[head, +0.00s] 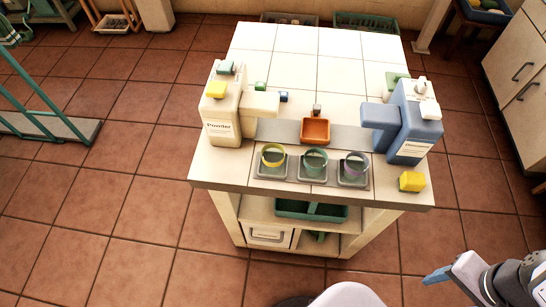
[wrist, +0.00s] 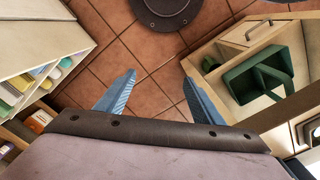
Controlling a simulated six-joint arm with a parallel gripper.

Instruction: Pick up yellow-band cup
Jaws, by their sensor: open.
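The yellow-band cup (head: 272,156) stands upright in the leftmost of three grey square holders near the front edge of the tiled table (head: 325,75). A green-band cup (head: 315,162) and a purple-band cup (head: 355,169) stand in the holders to its right. My gripper (wrist: 158,78) is open and empty, with its two blue fingers apart over the floor. In the head view it is at the lower right, well away from the cups and partly out of frame. No cup shows in the wrist view.
A cream powder dispenser (head: 221,110) stands left of the cups and a blue dispenser (head: 414,125) right. An orange tray (head: 315,130) is behind the cups. A yellow block (head: 411,181) lies at the right front corner. A green bin (wrist: 258,82) sits on a lower shelf.

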